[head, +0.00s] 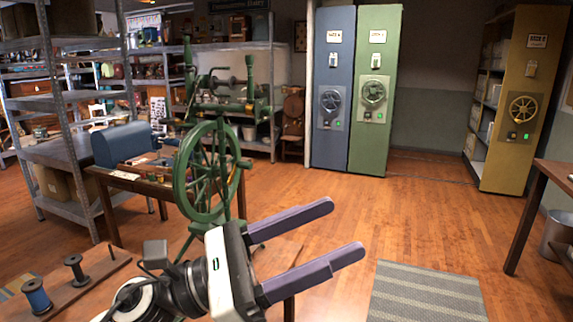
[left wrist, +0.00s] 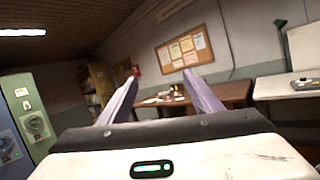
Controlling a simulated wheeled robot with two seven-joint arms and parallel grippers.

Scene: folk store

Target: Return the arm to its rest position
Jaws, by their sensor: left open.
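My left gripper (head: 345,232) is in the lower middle of the head view, its two purple fingers apart with nothing between them. It is in the air in front of the green spinning wheel (head: 178,175), pointing right. In the left wrist view the open fingers (left wrist: 165,90) point toward a far wall and a wooden table (left wrist: 235,93). My right gripper is not in either view.
A wooden board with thread spools (head: 38,297) lies at lower left. Metal shelving (head: 60,100) stands at left. Blue (head: 333,60) and green (head: 375,50) cabinets and a yellow one (head: 525,70) stand behind. A striped rug (head: 425,290) lies on open floor at right.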

